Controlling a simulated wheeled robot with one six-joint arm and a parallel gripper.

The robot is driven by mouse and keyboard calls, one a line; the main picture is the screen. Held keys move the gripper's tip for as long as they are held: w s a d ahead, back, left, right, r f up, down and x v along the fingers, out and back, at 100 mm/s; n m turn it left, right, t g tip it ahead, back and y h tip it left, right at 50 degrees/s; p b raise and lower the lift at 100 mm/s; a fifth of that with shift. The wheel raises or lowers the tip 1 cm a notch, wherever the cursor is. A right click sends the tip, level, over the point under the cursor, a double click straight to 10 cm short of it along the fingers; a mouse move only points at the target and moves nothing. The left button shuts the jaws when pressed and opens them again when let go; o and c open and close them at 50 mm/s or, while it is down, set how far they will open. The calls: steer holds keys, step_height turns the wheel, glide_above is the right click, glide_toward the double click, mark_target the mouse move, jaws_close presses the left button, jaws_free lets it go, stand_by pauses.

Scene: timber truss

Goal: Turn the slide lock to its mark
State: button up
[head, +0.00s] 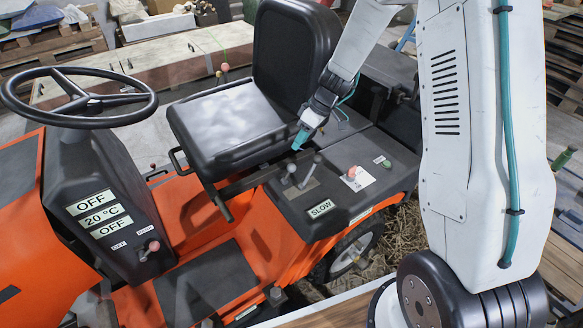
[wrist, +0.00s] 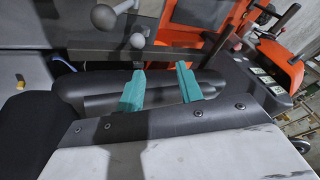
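I cannot tell for sure which lever is the slide lock, and no mark for it can be read. My gripper (head: 303,136) hangs beside the black seat (head: 230,118), just above and behind two grey ball-topped levers (head: 303,172) on the right console. The teal fingers also show in the wrist view (wrist: 160,88), spread apart with nothing gripped between them. Two grey ball knobs (wrist: 104,17) stand beyond the fingertips there. A black lever (head: 221,205) sticks out below the front of the seat.
The console (head: 330,225) carries a "SLOW" label (head: 321,209) and a reddish knob (head: 352,172) on a white plate. A black steering wheel (head: 78,97) and a column (head: 105,205) with "OFF" labels stand at left. Orange bodywork surrounds the footwell.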

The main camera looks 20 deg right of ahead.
glide_toward(291, 166)
step_height(291, 166, down, 3)
steer(key=shift+n, duration=0.3)
steer(key=x, duration=0.8)
steer(key=shift+w+a, duration=0.25)
steer(key=shift+w, duration=0.1)
jaws_close()
steer(key=shift+a, duration=0.1)
